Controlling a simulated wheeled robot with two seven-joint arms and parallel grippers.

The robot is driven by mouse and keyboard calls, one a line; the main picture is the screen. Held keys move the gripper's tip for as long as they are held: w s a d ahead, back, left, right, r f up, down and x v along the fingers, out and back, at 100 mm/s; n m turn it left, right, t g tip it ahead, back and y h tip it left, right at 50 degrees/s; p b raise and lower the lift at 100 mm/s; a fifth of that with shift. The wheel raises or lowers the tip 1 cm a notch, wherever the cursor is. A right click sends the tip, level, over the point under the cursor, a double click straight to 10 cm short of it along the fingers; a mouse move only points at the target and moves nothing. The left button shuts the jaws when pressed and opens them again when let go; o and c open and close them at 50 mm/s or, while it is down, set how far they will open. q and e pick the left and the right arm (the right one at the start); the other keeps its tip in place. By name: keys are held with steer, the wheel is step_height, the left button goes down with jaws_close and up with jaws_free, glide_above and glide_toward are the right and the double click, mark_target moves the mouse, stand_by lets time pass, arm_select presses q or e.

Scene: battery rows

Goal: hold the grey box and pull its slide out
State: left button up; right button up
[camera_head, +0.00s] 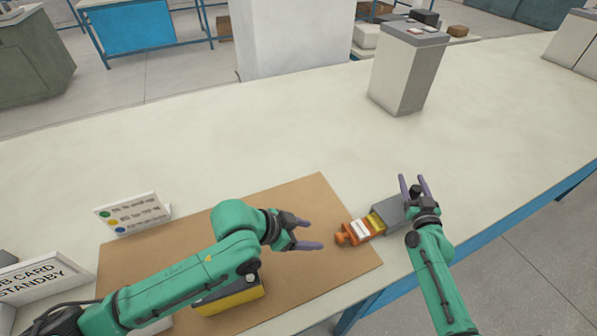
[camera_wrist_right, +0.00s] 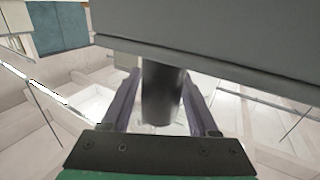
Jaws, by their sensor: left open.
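The grey box (camera_head: 388,211) lies near the right edge of the brown mat. Its orange and yellow slide (camera_head: 361,231), with white labels, shows at the box's left end. My right gripper (camera_head: 411,183) is at the box's right end. In the right wrist view the grey box (camera_wrist_right: 220,40) fills the top, and my right gripper's fingers (camera_wrist_right: 160,100) stand closely on both sides of a dark post (camera_wrist_right: 162,92) below it. They look closed on this post; the exact contact is hard to see. My left gripper (camera_head: 308,233) is open and empty, left of the slide and apart from it.
A yellow block with a dark top (camera_head: 236,299) lies on the brown mat (camera_head: 310,195) partly under my left arm. A grey bin (camera_head: 405,70) stands farther back. The table's middle is clear.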

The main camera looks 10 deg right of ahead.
steer(key=shift+o, duration=0.3)
steer(key=shift+s+a+f, duration=0.1)
steer(key=shift+s, duration=0.3)
steer(key=s+a, duration=0.2)
steer(key=s, duration=0.9)
